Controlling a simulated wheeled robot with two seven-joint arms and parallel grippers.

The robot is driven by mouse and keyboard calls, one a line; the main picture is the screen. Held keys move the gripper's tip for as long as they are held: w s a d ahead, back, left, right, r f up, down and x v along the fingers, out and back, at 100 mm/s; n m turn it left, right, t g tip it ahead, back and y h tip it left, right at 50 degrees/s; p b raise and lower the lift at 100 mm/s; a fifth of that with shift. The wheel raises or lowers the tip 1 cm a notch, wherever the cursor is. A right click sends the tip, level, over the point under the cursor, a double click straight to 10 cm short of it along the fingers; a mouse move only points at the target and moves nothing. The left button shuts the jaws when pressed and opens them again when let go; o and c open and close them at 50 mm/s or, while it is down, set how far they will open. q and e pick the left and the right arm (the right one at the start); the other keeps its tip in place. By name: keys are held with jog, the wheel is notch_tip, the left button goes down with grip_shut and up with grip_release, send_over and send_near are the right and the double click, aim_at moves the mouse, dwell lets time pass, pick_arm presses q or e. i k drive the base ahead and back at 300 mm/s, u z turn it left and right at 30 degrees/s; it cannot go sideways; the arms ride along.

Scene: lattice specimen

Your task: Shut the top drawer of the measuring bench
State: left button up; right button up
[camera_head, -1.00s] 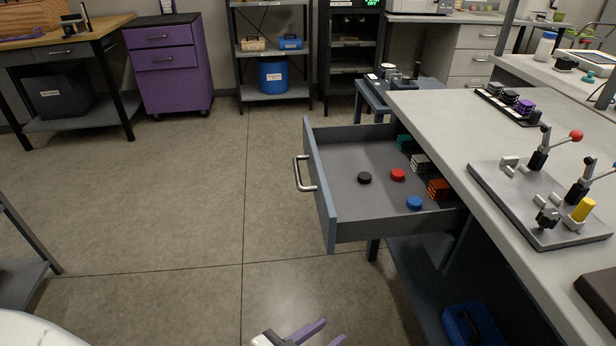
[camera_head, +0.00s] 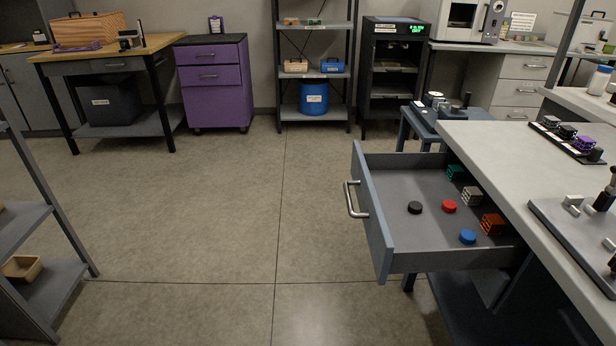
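The top drawer (camera_head: 371,222) of the measuring bench (camera_head: 476,140) stands pulled far out to the left of the bench. Its front is a blue-grey panel with a silver bar handle (camera_head: 352,199). Inside lie a black disc (camera_head: 415,208), a red disc (camera_head: 449,206) and a blue disc (camera_head: 467,237). Teal (camera_head: 455,172), white (camera_head: 472,196) and orange (camera_head: 492,224) lattice blocks stand along the drawer's right part. Neither of my grippers shows in the head view.
A metal plate with clamps (camera_head: 570,235) and a rack of small lattice samples (camera_head: 568,140) stand on the bench top. A small blue table (camera_head: 420,125) is behind the drawer. Shelving (camera_head: 40,265) stands at the left. The floor (camera_head: 230,220) left of the drawer is clear.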

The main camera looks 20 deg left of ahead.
aim_at(400, 241)
jog(key=u, duration=0.2)
jog(key=i, duration=1.05)
jog(key=z, duration=1.35)
jog(key=k, duration=0.2)
jog(key=u, duration=0.2)
